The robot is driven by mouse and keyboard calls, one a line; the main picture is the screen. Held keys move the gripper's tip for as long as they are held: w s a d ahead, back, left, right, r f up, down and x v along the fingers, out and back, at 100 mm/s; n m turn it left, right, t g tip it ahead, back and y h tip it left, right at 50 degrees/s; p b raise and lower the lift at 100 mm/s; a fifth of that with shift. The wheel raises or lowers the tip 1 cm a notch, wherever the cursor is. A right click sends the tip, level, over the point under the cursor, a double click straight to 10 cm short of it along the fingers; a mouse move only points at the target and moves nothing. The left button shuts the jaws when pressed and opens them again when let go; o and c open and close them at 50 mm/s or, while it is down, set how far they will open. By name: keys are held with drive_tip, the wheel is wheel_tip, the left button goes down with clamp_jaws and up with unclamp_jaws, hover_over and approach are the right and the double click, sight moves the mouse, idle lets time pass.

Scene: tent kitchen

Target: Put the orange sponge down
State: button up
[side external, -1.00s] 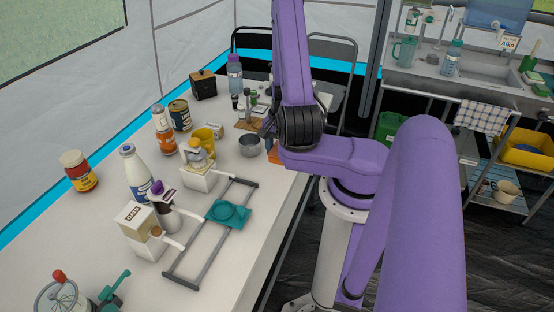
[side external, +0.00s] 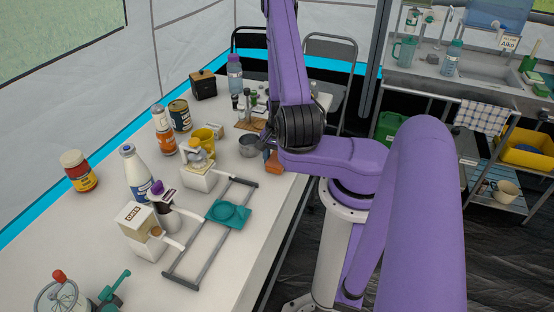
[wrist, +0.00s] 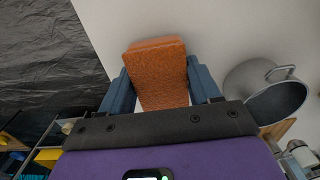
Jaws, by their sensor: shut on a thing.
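The orange sponge (wrist: 157,88) is held between the two blue fingers of my gripper (wrist: 159,70) in the wrist view, with the pale table top behind it. In the side external view the sponge (side external: 273,165) shows as a small orange patch by the table's right edge, just below my arm. My gripper there is mostly hidden by my own arm. I cannot tell whether the sponge touches the table.
A grey metal pot (wrist: 278,95) lies close to the right of my gripper in the wrist view; it also shows in the side view (side external: 249,146). The table edge is close.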

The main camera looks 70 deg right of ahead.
drive_tip(key=shift+f, duration=0.1)
drive_tip(key=o, duration=1)
